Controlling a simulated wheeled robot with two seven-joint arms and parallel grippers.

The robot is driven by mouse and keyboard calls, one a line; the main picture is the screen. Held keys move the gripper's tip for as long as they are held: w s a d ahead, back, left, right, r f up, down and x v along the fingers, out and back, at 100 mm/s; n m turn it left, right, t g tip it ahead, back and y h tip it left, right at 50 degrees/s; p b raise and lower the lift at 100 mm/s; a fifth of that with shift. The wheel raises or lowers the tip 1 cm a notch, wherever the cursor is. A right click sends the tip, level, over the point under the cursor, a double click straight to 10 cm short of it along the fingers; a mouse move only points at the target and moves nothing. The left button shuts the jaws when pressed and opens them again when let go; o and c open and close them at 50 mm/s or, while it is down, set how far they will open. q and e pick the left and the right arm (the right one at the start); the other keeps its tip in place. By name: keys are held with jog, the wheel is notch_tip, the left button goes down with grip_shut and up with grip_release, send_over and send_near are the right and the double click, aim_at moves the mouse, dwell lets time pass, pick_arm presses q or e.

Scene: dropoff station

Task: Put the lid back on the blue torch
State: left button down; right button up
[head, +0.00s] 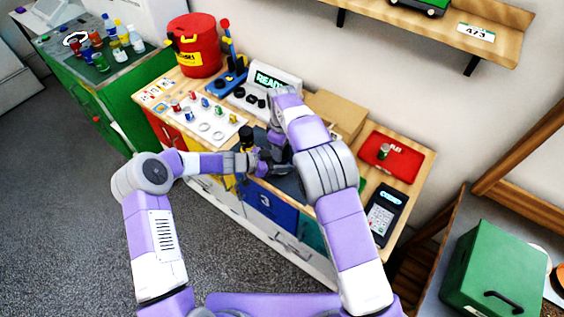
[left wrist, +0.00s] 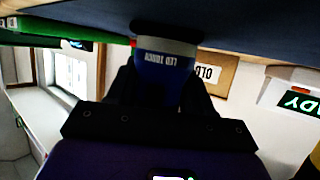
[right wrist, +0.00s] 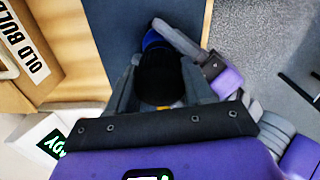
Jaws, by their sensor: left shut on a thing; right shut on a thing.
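The blue torch (left wrist: 165,72), lettered LED TORCH and with a grey band, is between the fingers of my left gripper (left wrist: 163,88). It is close to the dark mat in that view. My right gripper (right wrist: 165,80) is shut on a black round piece (right wrist: 158,72), which looks like the lid. A bit of the blue torch (right wrist: 152,38) shows just beyond this piece in the right wrist view. I cannot tell whether lid and torch touch. In the head view both grippers meet over the front of the bench, and my right arm covers much of them.
A black and yellow item (head: 246,134) stands close to my left gripper. The READY display (head: 272,82) and a cardboard box (head: 338,115) are behind. A white tray (head: 195,112) with small coloured parts is left; a red tray (head: 390,155) and a card terminal (head: 383,214) are right.

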jog(key=o, duration=1.2)
jog(key=shift+c, duration=0.2)
jog(key=shift+r, duration=2.25)
jog(key=shift+c, duration=0.4)
jog(key=n, duration=0.3)
jog(key=shift+r, duration=0.35)
jog(key=n, duration=0.3)
jog(key=r+n, duration=0.1)
jog(key=n, duration=0.1)
jog(key=shift+r+n, duration=0.1)
jog(key=shift+n, duration=0.3)
jog(key=n, duration=0.3)
jog(key=shift+r+n, duration=0.3)
jog(key=shift+r, duration=0.05)
jog(key=n, duration=0.2)
jog(key=r+n, duration=0.1)
jog(key=n, duration=0.1)
